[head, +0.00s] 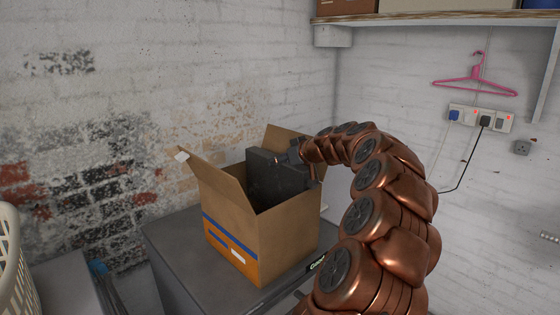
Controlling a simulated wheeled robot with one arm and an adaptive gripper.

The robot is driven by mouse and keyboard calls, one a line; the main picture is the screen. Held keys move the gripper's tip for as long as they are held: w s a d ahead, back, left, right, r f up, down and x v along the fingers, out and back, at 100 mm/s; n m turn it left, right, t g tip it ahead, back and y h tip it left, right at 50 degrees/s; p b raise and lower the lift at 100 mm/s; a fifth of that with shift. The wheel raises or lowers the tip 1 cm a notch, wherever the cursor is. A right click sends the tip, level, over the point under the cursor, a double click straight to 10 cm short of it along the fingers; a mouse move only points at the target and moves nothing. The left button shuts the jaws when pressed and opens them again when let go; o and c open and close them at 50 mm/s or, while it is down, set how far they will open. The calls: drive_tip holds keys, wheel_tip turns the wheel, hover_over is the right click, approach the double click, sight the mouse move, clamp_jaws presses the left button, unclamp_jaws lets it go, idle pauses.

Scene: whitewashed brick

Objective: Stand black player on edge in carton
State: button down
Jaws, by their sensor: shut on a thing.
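The carton (229,222) is a brown cardboard box with blue and orange bands, standing open on a grey top with its flaps raised. The black player (269,178) is a dark flat box standing on edge inside the carton's opening, its upper part above the rim. Its lower part is hidden by the carton's walls. My gripper (298,159) is at the player's upper right edge and shut on it. My copper-coloured arm reaches in from the right and partly hides the carton's right side. I cannot tell whether the player touches the carton's floor.
The grey top (180,240) has free room left of the carton. A white basket (10,262) stands at the far left. A brick wall is close behind. A shelf (430,17), a pink hanger (475,87) and wall sockets (480,118) are at the upper right.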

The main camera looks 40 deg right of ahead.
drive_tip(key=c, duration=0.5)
unclamp_jaws()
drive_tip(key=shift+c, duration=0.2)
drive_tip(key=shift+r+p, duration=0.2)
drive_tip(key=shift+p, duration=0.1)
drive_tip(key=shift+a+r+p, duration=0.1)
drive_tip(key=shift+r+p, duration=0.35)
drive_tip(key=shift+p, duration=0.25)
drive_tip(key=shift+s+b, duration=0.4)
drive_tip(key=b+v, duration=0.3)
drive_tip(key=v, duration=0.8)
drive_tip(key=shift+s, duration=0.1)
